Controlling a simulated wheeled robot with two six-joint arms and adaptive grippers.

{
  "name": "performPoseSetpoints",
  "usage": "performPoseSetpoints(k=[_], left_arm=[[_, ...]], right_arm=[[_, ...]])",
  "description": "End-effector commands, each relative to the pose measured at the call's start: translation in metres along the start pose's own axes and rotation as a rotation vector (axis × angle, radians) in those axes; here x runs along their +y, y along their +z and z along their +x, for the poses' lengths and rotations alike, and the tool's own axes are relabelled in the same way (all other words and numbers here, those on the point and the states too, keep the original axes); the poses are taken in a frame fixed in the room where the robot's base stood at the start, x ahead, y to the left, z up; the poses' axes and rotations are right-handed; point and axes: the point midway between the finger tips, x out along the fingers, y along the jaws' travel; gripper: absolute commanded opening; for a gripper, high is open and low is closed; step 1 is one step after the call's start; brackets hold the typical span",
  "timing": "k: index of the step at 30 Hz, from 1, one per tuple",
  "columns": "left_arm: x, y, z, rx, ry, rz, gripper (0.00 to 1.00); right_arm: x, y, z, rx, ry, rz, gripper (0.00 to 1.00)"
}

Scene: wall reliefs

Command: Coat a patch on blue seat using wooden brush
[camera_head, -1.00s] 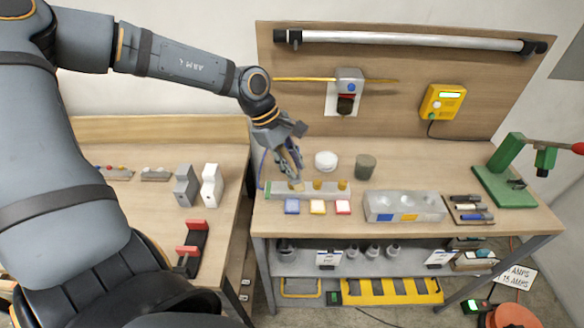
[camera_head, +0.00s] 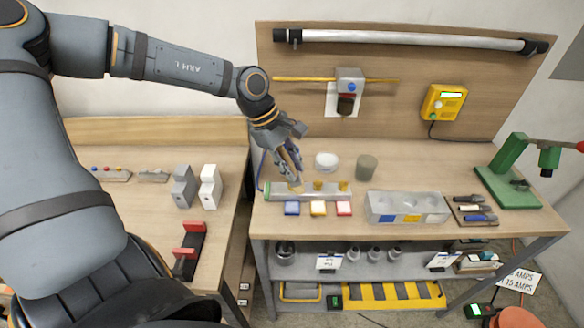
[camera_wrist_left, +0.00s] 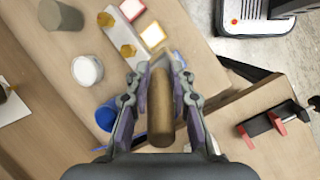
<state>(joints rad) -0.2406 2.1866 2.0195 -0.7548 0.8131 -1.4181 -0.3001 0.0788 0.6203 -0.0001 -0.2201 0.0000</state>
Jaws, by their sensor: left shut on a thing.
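My left gripper (camera_head: 292,165) is shut on the wooden brush (camera_wrist_left: 160,105); its brown round handle sits between the fingers in the left wrist view (camera_wrist_left: 155,85). In the head view the brush's lower part (camera_head: 297,186) is at the left part of a pale rail. I cannot tell whether it touches the rail; its bristles are hidden. The blue seat (camera_head: 292,208) is a small blue square at the front of the table, just in front of the rail, left of a yellow and a red square. In the left wrist view it is mostly hidden behind the gripper. My right gripper is not in view.
The pale rail (camera_head: 330,192) bears brass-coloured pegs (camera_head: 343,186). A white round jar (camera_head: 326,161) and a grey-green cup (camera_head: 366,167) stand behind it. A grey box (camera_head: 405,207) is on the right. Bare tabletop (camera_head: 430,165) lies behind the box.

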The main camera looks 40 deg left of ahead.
Motion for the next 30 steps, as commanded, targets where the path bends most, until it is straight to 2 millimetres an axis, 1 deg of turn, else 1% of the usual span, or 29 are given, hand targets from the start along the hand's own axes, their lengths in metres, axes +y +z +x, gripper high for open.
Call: performPoseSetpoints(k=[1, 3, 6, 11, 17, 30], left_arm=[[-0.001, -0.001, 0.002, -0.002, 0.006, -0.001, 0.0], [-0.003, 0.001, -0.003, -0.001, 0.007, -0.003, 0.0], [-0.003, 0.002, -0.007, 0.001, 0.002, -0.006, 0.0], [-0.004, 0.001, -0.004, 0.001, 0.002, -0.005, 0.0], [-0.006, -0.003, 0.01, 0.0, -0.002, -0.001, 0.0], [-0.013, -0.014, 0.049, -0.002, -0.007, 0.013, 0.0]], right_arm=[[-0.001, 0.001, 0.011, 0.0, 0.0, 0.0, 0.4], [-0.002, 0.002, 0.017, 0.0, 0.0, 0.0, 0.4], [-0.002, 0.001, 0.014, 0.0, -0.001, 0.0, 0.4], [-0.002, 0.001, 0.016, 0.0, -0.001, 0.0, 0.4], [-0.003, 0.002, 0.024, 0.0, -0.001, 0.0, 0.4], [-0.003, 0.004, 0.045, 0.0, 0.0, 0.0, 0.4]])
